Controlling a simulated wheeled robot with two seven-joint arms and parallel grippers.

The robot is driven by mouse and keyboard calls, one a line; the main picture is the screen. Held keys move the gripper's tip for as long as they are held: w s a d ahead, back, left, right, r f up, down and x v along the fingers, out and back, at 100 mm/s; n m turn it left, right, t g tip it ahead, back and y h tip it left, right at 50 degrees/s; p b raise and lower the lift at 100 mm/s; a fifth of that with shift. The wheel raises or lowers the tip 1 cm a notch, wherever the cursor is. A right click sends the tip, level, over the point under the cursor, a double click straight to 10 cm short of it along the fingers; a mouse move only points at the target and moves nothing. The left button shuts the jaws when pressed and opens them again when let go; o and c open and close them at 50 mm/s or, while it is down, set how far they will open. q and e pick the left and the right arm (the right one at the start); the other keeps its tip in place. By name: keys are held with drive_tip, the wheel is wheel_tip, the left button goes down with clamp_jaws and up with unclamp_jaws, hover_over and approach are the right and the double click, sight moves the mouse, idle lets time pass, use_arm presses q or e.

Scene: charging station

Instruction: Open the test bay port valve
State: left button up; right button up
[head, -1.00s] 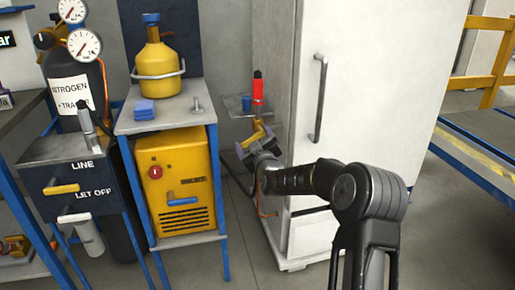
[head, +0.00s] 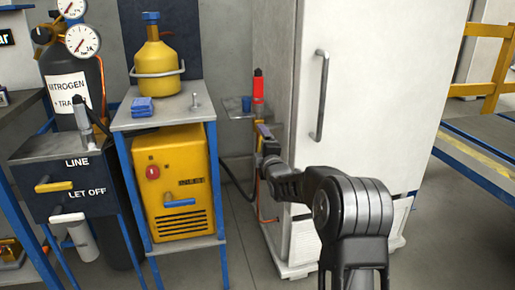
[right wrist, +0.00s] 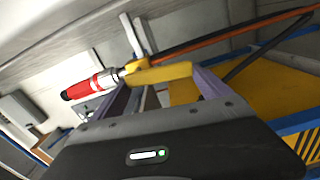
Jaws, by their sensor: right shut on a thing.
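The port valve is on the side of the white cabinet, with a yellow handle (head: 263,128) beneath a red cylindrical fitting (head: 258,90). My right gripper (head: 266,142) is at this handle and hides part of it in the head view. In the right wrist view the yellow handle (right wrist: 160,74) lies across between the two fingers of my right gripper (right wrist: 163,90), which is shut on it. The red fitting (right wrist: 90,86) extends to the left there, joined by a metal connector. My left gripper is not in view.
The white cabinet (head: 375,90) stands right beside my right arm. A yellow machine (head: 180,185) sits in a blue-framed stand to the left, with a yellow cylinder (head: 158,62) on top. A black panel (head: 70,185) with levers stands farther left. A dark hose hangs by the valve.

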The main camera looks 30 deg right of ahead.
drive_tip(key=shift+s+d+f+n, duration=0.1)
drive_tip(key=shift+d+f+n, duration=0.1)
drive_tip(key=shift+n, duration=0.5)
drive_tip(key=o, duration=1.9)
drive_tip(key=shift+r, duration=0.1)
drive_tip(key=p+v, duration=0.1)
drive_tip(key=v, duration=0.6)
drive_tip(key=shift+s+a, duration=0.1)
drive_tip(key=shift+s, duration=0.3)
